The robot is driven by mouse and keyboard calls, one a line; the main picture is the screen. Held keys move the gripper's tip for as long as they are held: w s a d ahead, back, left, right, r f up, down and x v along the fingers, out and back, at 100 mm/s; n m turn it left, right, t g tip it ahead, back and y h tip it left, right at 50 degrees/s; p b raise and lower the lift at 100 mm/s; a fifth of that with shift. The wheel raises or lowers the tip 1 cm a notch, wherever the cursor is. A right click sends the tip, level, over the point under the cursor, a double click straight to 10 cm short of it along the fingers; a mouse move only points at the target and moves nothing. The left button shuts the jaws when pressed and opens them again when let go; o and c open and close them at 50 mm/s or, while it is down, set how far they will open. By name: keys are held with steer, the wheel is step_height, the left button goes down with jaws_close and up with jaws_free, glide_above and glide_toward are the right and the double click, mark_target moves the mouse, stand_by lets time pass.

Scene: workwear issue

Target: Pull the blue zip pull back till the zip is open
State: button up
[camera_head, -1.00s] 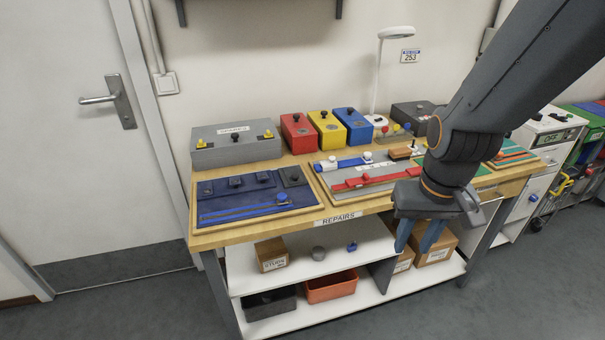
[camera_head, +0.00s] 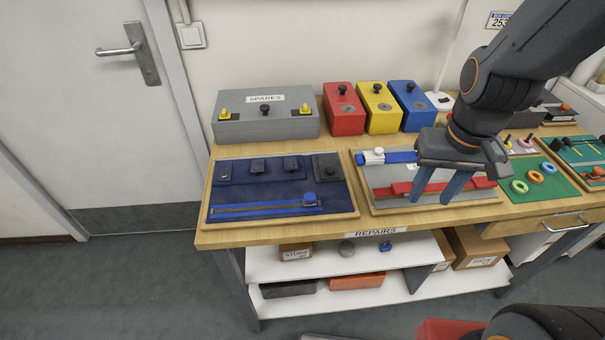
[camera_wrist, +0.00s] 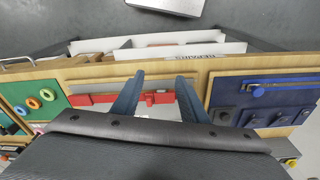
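The blue zip pull (camera_head: 310,198) is a round-topped knob at the right end of a long blue strip (camera_head: 255,209) on the navy board (camera_head: 235,190). In the wrist view the pull (camera_wrist: 258,91) is at the upper right, at the left end of the strip there. My gripper (camera_head: 432,201) is open and empty, with its two blue-grey fingers apart. It hangs over the grey board with the red strip, to the right of the navy board and apart from the pull. Nothing hides the pull.
The grey board (camera_head: 380,195) carries a red strip and a blue-and-white strip with a pale knob. A grey SPARES box (camera_head: 240,127) and red, yellow and blue boxes stand behind. A green board (camera_head: 550,192) with rings is at right. Space above the navy board is free.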

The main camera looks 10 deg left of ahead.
steer(key=w+a+n, duration=0.4)
steer(key=a, duration=0.5)
steer(key=r+n+g+b, duration=0.1)
steer(key=n, duration=0.6)
glide_above(310, 196)
steer(key=shift+r, duration=0.2)
steer(key=shift+f+p, duration=0.55)
steer(key=shift+f, duration=3.25)
jaws_close()
